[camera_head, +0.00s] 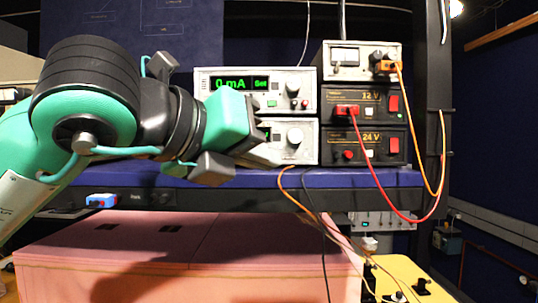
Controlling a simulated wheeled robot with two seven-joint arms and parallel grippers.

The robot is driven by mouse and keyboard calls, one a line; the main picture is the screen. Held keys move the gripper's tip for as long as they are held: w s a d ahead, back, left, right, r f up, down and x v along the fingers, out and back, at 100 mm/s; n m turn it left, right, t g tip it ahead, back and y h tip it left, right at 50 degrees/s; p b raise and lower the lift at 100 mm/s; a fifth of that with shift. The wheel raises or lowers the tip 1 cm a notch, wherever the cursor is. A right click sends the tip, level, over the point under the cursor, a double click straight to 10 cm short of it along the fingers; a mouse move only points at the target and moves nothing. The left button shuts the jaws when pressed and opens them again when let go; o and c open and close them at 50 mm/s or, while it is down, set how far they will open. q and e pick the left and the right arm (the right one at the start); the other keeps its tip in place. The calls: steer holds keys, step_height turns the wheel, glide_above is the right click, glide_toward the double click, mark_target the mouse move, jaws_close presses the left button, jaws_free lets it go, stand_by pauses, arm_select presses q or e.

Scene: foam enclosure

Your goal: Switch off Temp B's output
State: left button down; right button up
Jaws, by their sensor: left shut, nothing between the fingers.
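My left gripper (262,147) is shut and empty. It covers the left part of the lower instrument (306,151) in the left stack. That instrument shows a round knob (295,136) and a sliver of green display. The upper instrument (310,76) reads "0 mA" and "Set" in green, with a round knob (293,87) and small buttons below it. I cannot read a "Temp B" label on either unit, and cannot tell whether the fingers touch the lower panel. My right gripper is not in view.
Right of these stand a meter unit (344,73), a 12 V supply (356,113) and a 24 V supply (345,134). Orange and red leads (385,190) hang in front. All stand on a blue shelf (345,179) above pink foam blocks (250,245). A dark post (430,100) is at right.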

mark_target(263, 173)
arm_select(q)
steer(key=shift+w+p, duration=1.75)
steer(key=shift+w, duration=2.7)
steer(key=shift+s, duration=0.1)
